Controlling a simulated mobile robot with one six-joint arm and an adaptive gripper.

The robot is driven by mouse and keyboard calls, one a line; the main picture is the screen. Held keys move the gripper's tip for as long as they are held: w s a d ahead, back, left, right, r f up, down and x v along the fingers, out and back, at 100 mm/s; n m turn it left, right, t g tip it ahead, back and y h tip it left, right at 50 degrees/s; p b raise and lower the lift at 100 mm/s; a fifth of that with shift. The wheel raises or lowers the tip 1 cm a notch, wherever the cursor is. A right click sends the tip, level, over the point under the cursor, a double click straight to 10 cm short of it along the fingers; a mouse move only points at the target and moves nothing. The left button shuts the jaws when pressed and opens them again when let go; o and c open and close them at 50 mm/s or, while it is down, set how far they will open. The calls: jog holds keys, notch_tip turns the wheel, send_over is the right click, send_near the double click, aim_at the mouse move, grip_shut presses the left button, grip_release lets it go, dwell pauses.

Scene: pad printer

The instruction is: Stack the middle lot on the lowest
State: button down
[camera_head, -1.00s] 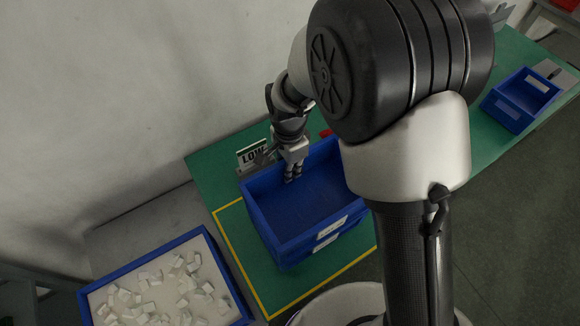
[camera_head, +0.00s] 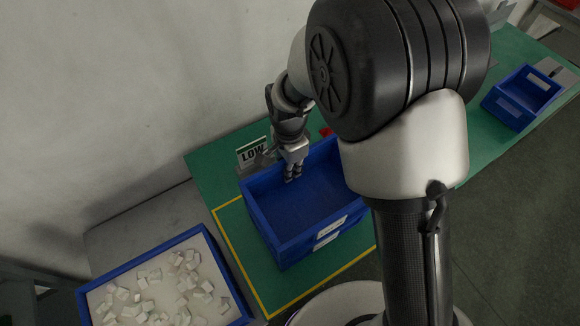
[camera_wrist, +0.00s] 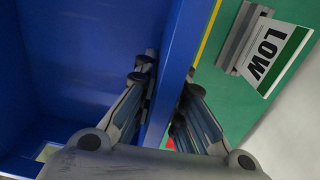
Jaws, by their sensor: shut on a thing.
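A blue crate (camera_head: 263,218) stands on or just above another blue crate (camera_head: 291,257) on the green table, inside the yellow outline. Each has a white label on its front side, one above the other. The upper crate's visible inside looks empty. My gripper (camera_head: 293,173) is at the upper crate's back wall, near the LOW sign (camera_head: 252,153). In the wrist view my gripper (camera_wrist: 168,85) is shut on the crate's wall (camera_wrist: 172,60), one finger inside and one outside. I cannot tell whether the upper crate fully rests on the lower.
Another blue crate (camera_head: 507,110) stands at the far right of the green table (camera_head: 215,165). A blue-rimmed tray (camera_head: 226,262) of small white pieces is at the lower left. A small red thing (camera_head: 326,132) shows behind the stack. My arm hides the table's middle.

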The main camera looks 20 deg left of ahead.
jog(key=shift+f+b, duration=0.5)
jog(key=shift+f, duration=0.3)
jog(key=c, duration=1.6)
grip_release()
jog(key=shift+r, duration=0.15)
jog(key=shift+r+p, duration=2.8)
jog(key=shift+r, duration=0.9)
jog(key=shift+r, duration=0.1)
jog(key=shift+r+p, duration=1.5)
jog(key=shift+r, duration=0.45)
jog(key=shift+f, duration=0.1)
